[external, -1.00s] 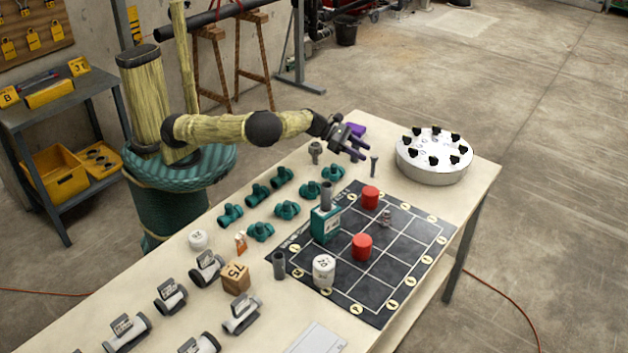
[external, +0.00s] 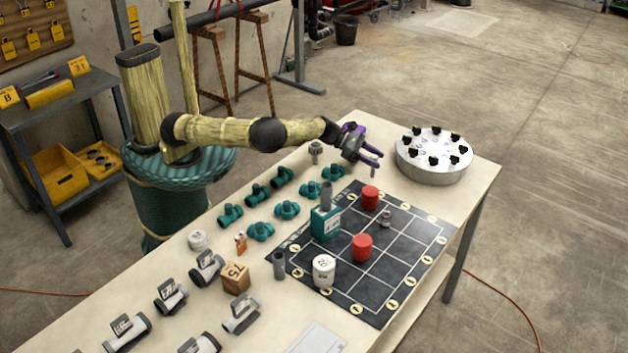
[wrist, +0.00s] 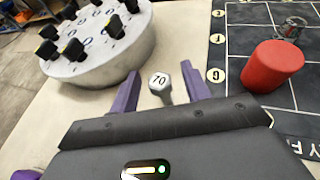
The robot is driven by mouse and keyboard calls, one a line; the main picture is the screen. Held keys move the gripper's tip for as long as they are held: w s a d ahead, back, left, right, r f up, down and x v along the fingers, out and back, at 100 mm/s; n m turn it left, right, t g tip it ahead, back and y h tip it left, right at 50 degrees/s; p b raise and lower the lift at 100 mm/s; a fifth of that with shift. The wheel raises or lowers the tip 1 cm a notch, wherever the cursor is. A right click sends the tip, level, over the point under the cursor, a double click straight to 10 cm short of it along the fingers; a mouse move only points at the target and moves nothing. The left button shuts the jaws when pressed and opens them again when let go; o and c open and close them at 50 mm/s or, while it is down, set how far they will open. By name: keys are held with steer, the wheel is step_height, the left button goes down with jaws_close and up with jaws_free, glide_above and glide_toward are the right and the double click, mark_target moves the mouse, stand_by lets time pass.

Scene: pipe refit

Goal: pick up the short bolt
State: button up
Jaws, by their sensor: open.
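A grey bolt (wrist: 160,82) with a hexagonal head marked 70 stands upright on the table, its head toward the wrist camera. I cannot tell from its mark alone whether it is the short one. My gripper (wrist: 161,92) is open, with one purple finger on each side of the bolt and gaps between. In the external view my gripper (external: 375,163) points down at the table between the round drum and the grid mat, and largely hides this bolt. Another grey bolt-like piece (external: 315,150) stands behind, left of the gripper.
A round white drum (external: 432,172) with black knobs stands close to the right; it also shows in the wrist view (wrist: 100,70). A red cylinder (wrist: 272,66) stands on the dark grid mat (external: 400,245). Teal fittings (external: 287,209) lie to the left.

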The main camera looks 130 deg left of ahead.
steer(key=shift+c, duration=0.5)
jaws_close()
step_height(320, 180, up, 10)
stand_by(0.5)
